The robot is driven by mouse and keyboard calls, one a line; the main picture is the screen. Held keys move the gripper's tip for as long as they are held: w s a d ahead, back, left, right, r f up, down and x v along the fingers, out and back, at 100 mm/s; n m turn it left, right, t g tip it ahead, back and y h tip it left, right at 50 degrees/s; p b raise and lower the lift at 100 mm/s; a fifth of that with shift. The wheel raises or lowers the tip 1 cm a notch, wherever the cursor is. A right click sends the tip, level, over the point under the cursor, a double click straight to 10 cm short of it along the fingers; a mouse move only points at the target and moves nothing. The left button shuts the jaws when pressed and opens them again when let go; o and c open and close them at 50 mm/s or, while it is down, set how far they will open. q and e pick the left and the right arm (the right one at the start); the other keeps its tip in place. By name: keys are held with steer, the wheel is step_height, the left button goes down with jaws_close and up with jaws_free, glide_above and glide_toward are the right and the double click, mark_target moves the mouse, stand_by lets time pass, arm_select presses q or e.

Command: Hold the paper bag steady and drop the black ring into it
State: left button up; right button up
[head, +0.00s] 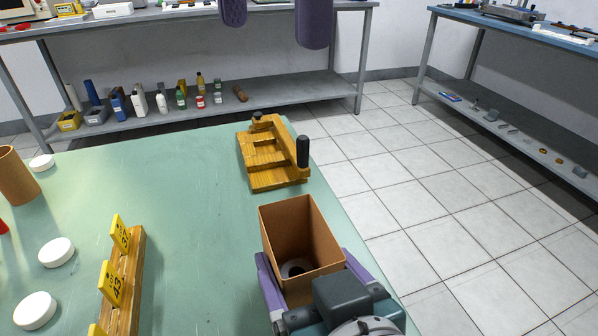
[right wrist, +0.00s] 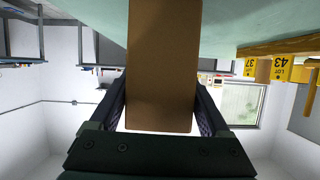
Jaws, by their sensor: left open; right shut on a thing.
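The brown paper bag (head: 306,222) stands open-topped near the right edge of the green table, and its side fills the middle of the right wrist view (right wrist: 160,70). My right gripper (head: 304,262) is shut on the bag, one purple finger along each side; both fingers also show in the right wrist view (right wrist: 161,100). The black ring (head: 293,269) appears to lie inside at the bottom of the bag, partly shadowed. My left gripper (head: 273,20) is at the top of the head view, its two purple fingers wide apart with nothing between them, well beyond the bag.
A wooden fixture with a black handle (head: 272,158) stands behind the bag. A wooden rack with yellow tags (head: 132,270), white discs (head: 57,251) and a brown cylinder (head: 17,175) are on the left. The green table (head: 190,195) between is clear.

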steer(key=o, duration=1.1)
steer(key=shift+o, duration=0.2)
steer(key=shift+s, duration=0.1)
